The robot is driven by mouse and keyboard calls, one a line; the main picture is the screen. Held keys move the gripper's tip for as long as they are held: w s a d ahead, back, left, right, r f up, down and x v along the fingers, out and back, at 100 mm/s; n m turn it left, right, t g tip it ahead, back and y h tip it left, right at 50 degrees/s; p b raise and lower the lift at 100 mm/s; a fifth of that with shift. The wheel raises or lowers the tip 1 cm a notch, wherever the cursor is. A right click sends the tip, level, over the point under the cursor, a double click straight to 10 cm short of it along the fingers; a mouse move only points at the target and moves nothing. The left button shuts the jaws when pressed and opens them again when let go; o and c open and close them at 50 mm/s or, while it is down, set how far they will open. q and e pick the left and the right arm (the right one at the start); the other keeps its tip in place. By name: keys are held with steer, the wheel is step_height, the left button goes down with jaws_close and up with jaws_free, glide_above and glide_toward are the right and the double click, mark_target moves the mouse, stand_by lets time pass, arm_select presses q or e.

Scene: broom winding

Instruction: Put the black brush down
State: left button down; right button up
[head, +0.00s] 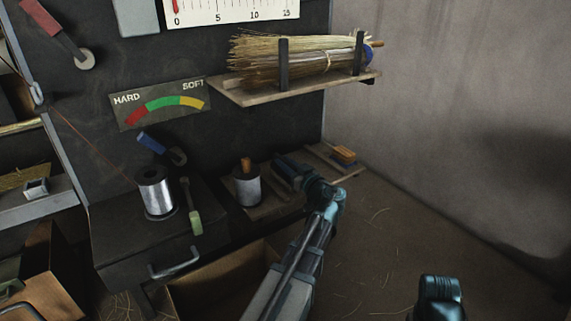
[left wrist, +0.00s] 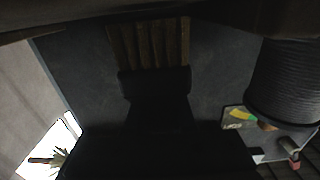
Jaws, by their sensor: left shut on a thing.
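My left gripper (head: 288,172) is at the low wooden bench, just right of a grey wire spool (head: 246,186) with a wooden core. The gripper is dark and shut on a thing. In the left wrist view a dark block (left wrist: 155,84) sits at the middle, with brown ribbed strips (left wrist: 150,42) beyond it. I take the held thing to be the black brush, but its outline merges with the dark fingers. I cannot tell whether it touches the bench. A large grey spool (left wrist: 285,85) stands close by in the left wrist view. My right gripper is not in view.
A silver spool (head: 156,192) and a green-handled tool (head: 191,208) are on the dark cabinet (head: 150,243). A straw bundle (head: 300,58) rests on the shelf above. An open box (head: 225,285) stands below.

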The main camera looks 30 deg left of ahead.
arm_select(q)
steer(key=shift+f, duration=0.2)
steer(key=c, duration=0.8)
jaws_free()
steer(key=shift+o, duration=0.2)
steer(key=shift+r, duration=0.15)
steer(key=shift+r+p, duration=0.35)
steer(key=shift+p, duration=0.1)
steer(key=shift+r+p, duration=0.5)
steer(key=v, duration=1.2)
steer(key=shift+f+b, duration=0.4)
